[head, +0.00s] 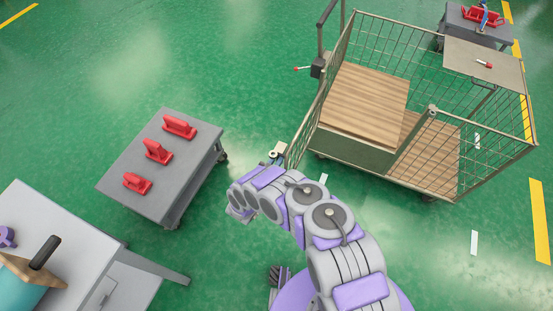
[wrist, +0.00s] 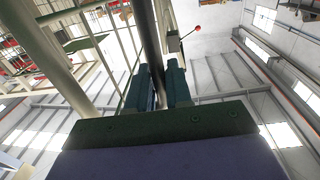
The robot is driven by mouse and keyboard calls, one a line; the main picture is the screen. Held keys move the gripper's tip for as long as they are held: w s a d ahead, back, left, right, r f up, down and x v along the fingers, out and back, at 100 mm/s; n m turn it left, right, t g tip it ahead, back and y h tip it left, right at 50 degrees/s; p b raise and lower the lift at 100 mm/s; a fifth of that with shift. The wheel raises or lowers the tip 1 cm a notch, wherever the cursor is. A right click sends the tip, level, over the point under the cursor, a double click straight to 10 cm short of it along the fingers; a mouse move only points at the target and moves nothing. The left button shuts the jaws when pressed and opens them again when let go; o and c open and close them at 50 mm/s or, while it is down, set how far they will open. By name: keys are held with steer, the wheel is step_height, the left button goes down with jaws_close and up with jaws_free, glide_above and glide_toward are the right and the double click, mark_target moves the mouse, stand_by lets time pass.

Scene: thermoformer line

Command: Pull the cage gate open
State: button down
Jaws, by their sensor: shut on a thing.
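The wheeled wire-mesh cage (head: 432,112) stands at the right in the head view. A narrow mesh panel, seen almost edge-on, is at its left end; it looks like the gate (head: 308,128), and its exact angle to the cage is hard to tell. My gripper (head: 276,156) is at this panel's near lower end. In the wrist view, my gripper's fingers (wrist: 160,88) are shut around a dark upright bar (wrist: 150,45), apparently the gate's handle. Wire mesh (wrist: 118,30) and a thick pale post (wrist: 45,50) show to its left. The bar's lower part is hidden.
A grey cart (head: 125,170) with red clamps stands left of my arm, and a bench (head: 75,250) at lower left. Green floor is clear between cart and cage.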

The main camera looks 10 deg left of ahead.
steer(key=shift+d+r, duration=0.15)
steer(key=shift+d, duration=0.35)
steer(key=c, duration=1.4)
jaws_free()
steer(key=shift+o, duration=0.8)
steer(key=shift+a, duration=0.3)
steer(key=v, duration=1.7)
steer(key=shift+s+f, duration=0.15)
steer(key=shift+f, duration=0.05)
steer(key=shift+a, duration=0.1)
